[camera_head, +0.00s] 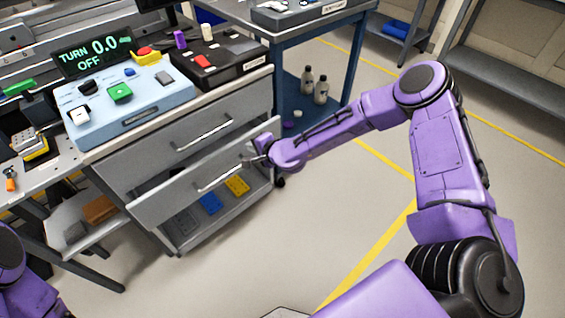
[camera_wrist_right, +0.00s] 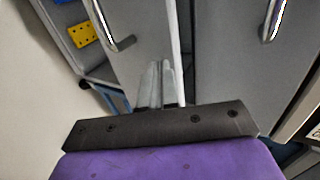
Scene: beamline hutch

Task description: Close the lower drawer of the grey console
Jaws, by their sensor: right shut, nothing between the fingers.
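The grey console (camera_head: 150,160) stands left of centre in the head view. Its lower drawer (camera_head: 165,204) is pulled out, with a gap behind the top of its front panel; its bar handle (camera_head: 218,178) faces me. The upper drawer (camera_head: 150,158) above it looks shut. My right gripper (camera_head: 255,160) is at the right part of the lower drawer's front, right of the handle. In the right wrist view its fingers (camera_wrist_right: 158,86) are together and empty, pointing at the drawer front (camera_wrist_right: 145,45); I cannot tell whether they touch it. My left gripper is out of view.
A light blue control box (camera_head: 135,115) and a black box (camera_head: 225,72) stand on the console top. Blue (camera_head: 211,203) and yellow (camera_head: 237,186) pieces lie on the shelf below the drawer. A blue table (camera_head: 300,50) stands behind. The floor at right is clear.

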